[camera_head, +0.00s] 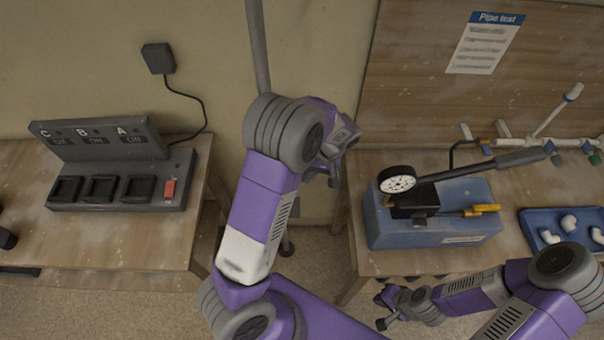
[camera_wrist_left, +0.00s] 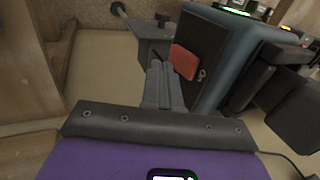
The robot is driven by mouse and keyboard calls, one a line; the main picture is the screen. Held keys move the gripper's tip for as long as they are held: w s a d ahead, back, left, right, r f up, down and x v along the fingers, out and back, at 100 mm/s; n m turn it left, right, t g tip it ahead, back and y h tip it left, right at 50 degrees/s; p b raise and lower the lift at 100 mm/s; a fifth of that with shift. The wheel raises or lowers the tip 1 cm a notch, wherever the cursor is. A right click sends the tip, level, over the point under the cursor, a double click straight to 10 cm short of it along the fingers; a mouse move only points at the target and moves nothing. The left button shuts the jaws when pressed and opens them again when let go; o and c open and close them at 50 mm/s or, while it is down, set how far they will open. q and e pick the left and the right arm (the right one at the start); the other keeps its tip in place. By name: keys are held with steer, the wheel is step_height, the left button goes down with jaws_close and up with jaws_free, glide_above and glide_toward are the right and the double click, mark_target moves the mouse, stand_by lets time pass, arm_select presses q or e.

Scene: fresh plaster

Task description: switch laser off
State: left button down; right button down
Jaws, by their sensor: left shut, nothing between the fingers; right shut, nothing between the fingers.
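In the left wrist view a grey-teal device with a black side panel (camera_wrist_left: 205,45), likely the laser, stands just right of my left gripper (camera_wrist_left: 158,68). A red patch (camera_wrist_left: 185,61), perhaps its switch, shows on that panel close beside the fingertips; I cannot tell if they touch. A green light (camera_wrist_left: 236,12) glows on top of the device. My left gripper is shut and empty; in the head view it points down, partly hidden by its own wrist (camera_head: 333,175). The device is not discernible in the head view. My right gripper (camera_head: 384,308) is shut and empty at the lower right.
A charger with bays C, B, A and a red switch (camera_head: 169,188) sits on the left table (camera_head: 130,240). A grey pole (camera_head: 257,45) stands behind my left arm. A blue test pump (camera_head: 430,238) with gauge and a blue tray (camera_head: 540,222) are on the right table.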

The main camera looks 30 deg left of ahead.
arm_select(q)
steer(key=v, duration=1.1)
steer(key=shift+p, duration=0.4)
steer(key=shift+w+f, duration=0.1)
steer(key=shift+w, duration=0.05)
steer(key=shift+w+d+f+t+h, duration=0.1)
steer(key=shift+d+f+t+h, duration=0.15)
steer(key=shift+f+h, duration=0.4)
steer(key=shift+f, duration=0.1)
